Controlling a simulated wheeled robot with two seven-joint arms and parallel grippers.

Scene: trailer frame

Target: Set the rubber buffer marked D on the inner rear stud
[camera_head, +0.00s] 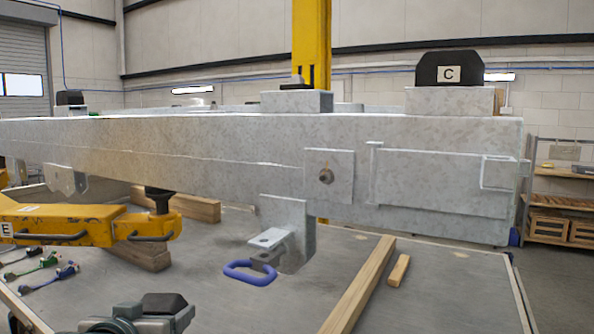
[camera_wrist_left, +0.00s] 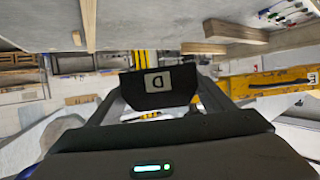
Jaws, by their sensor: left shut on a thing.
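The black rubber buffer with the white D label (camera_wrist_left: 158,88) is in the left wrist view, between the two fingers of my left gripper (camera_wrist_left: 157,106). In the head view my left gripper (camera_head: 155,315) is at the bottom left, shut on the black buffer (camera_head: 166,303), in front of and below the galvanized trailer frame (camera_head: 220,137). The label is not visible there. A grey block (camera_head: 297,102) on the frame's top carries a small dark piece (camera_head: 296,86); I cannot tell whether it is the inner rear stud. My right gripper is not in view.
A black buffer marked C (camera_head: 449,69) sits on the right block (camera_head: 450,101). Another dark buffer (camera_head: 70,97) is at the far left. A yellow coupling part (camera_head: 75,224), a blue-handled shackle (camera_head: 250,273) and timber (camera_head: 360,288) are below. A yellow column (camera_head: 311,40) stands behind.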

